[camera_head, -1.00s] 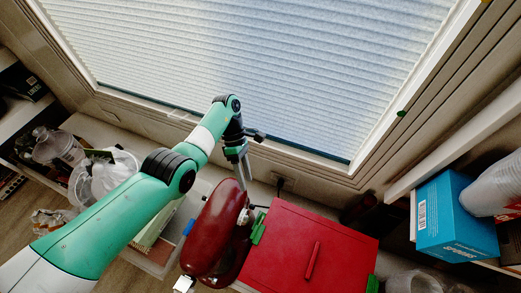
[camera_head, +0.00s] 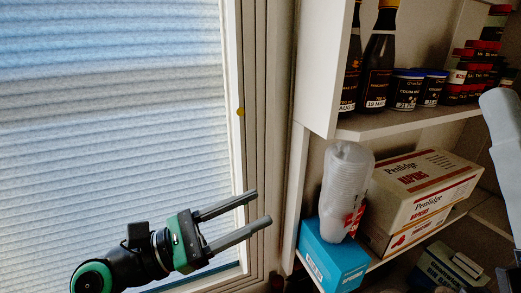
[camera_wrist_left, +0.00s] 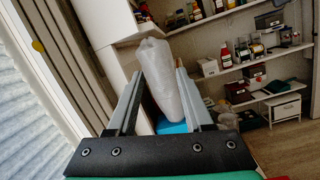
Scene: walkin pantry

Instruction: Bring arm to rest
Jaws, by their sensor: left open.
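My left gripper (camera_head: 262,207) is in the lower middle of the head view, in front of the window frame. Its two grey fingers are apart, nothing is between them, and they point right toward the shelves. In the left wrist view the same open fingers (camera_wrist_left: 158,74) frame a stack of clear plastic cups (camera_wrist_left: 165,85) beyond them. I cannot tell the distance between fingertips and cups. My right gripper is not in view.
The cup stack (camera_head: 345,185) stands on a blue box (camera_head: 335,258) on the lower shelf, beside a napkin carton (camera_head: 415,190). Dark bottles (camera_head: 379,65) and jars stand on the shelf above. The window blind (camera_head: 110,120) fills the left side.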

